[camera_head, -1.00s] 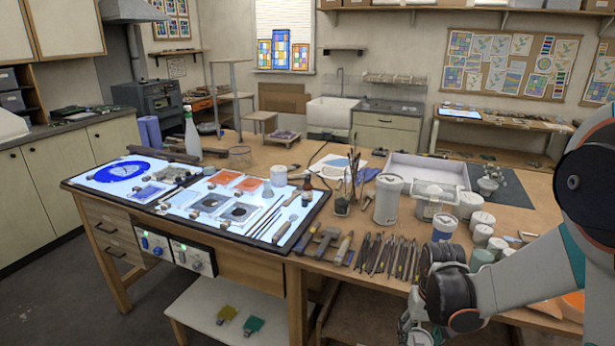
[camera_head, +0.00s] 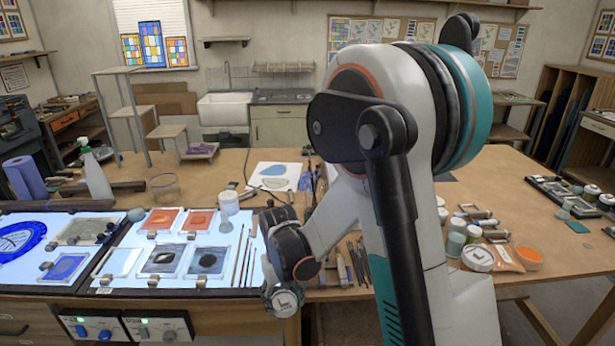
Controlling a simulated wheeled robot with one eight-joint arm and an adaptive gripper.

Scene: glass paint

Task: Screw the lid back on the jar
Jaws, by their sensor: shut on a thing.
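My gripper (camera_head: 283,302) is at the front edge of the light table, low in the picture. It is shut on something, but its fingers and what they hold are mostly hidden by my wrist. A round pale face with a dark mark shows there; I cannot tell whether it is a lid or part of my wrist. A white jar (camera_head: 228,204) stands upright on the light table, up and left of my gripper; whether it has a lid is unclear.
Glass panes and paint samples (camera_head: 183,260) lie on the glowing light table (camera_head: 60,222). A spray bottle (camera_head: 95,175) and a blue roll (camera_head: 25,178) stand at the left. My arm hides the bench's middle.

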